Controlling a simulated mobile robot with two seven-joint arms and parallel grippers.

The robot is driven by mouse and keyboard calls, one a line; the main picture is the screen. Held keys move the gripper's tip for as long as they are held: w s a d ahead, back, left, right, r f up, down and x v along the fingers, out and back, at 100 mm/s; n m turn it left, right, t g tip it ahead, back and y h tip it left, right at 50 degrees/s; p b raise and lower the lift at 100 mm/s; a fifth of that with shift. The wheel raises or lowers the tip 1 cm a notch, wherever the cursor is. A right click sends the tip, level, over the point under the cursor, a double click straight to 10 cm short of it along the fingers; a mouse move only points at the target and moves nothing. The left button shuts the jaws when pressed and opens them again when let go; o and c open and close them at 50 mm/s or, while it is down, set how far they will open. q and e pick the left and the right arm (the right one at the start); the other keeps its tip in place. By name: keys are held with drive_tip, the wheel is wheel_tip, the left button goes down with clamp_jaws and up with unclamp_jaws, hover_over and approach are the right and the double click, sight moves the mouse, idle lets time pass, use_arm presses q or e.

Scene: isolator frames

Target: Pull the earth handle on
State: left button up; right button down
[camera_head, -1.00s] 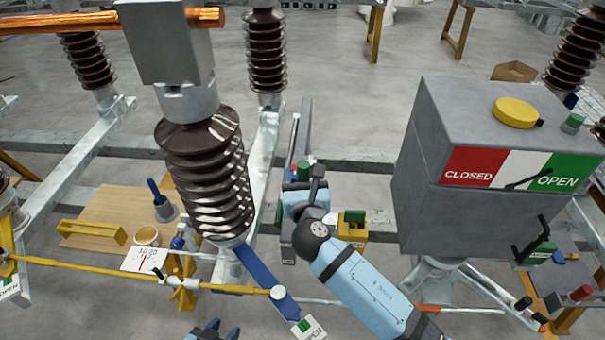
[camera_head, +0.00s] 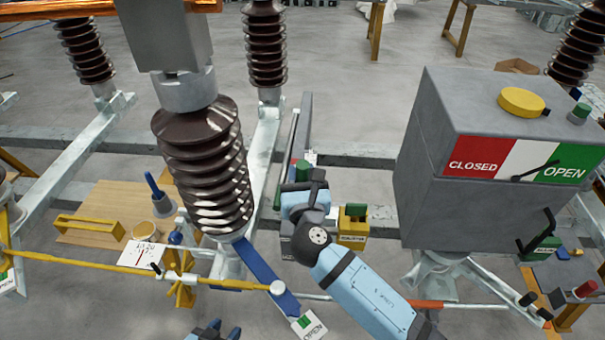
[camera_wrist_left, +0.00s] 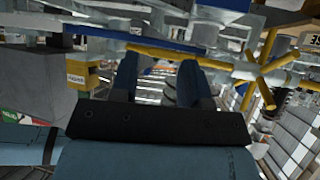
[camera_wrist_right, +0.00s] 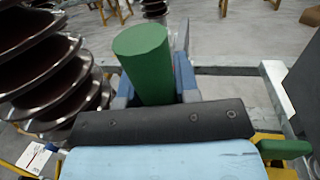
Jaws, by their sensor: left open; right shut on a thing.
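A thick green cylindrical handle (camera_wrist_right: 142,55) stands between the blue fingers of my right gripper (camera_wrist_right: 150,88) in the right wrist view. The gripper is shut on it. In the head view my right gripper (camera_head: 305,192) is at the middle, right of the brown ribbed insulator, and mostly covers what it holds. A bit of green (camera_head: 302,170) shows just beyond it. My left gripper (camera_head: 212,332) is at the bottom edge of the head view. Its two fingers stand apart with nothing between them in the left wrist view (camera_wrist_left: 158,80).
The ribbed insulator (camera_head: 205,165) stands close left of my right gripper. A yellow box (camera_head: 353,235) with a green handle is just right of it. A large grey cabinet (camera_head: 500,130) marked CLOSED and OPEN stands farther right. A yellow rod (camera_head: 120,265) crosses the lower left.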

use_arm(q)
wheel_tip(320, 180, down, 14)
drive_tip(key=w+d+b, duration=0.1)
drive_tip(key=b, duration=1.5)
drive_tip(key=shift+d+r+n, duration=0.2)
drive_tip(key=shift+n, duration=0.1)
use_arm(e)
drive_tip(key=s+f+n+t+y, duration=0.2)
drive_tip(key=s+t, duration=0.3)
drive_tip(key=s, duration=0.6)
drive_tip(key=shift+s+f+t, duration=0.2)
drive_tip(key=shift+f+t, duration=0.1)
drive_tip(key=shift+f, duration=0.35)
use_arm(q)
drive_tip(key=shift+f, duration=0.1)
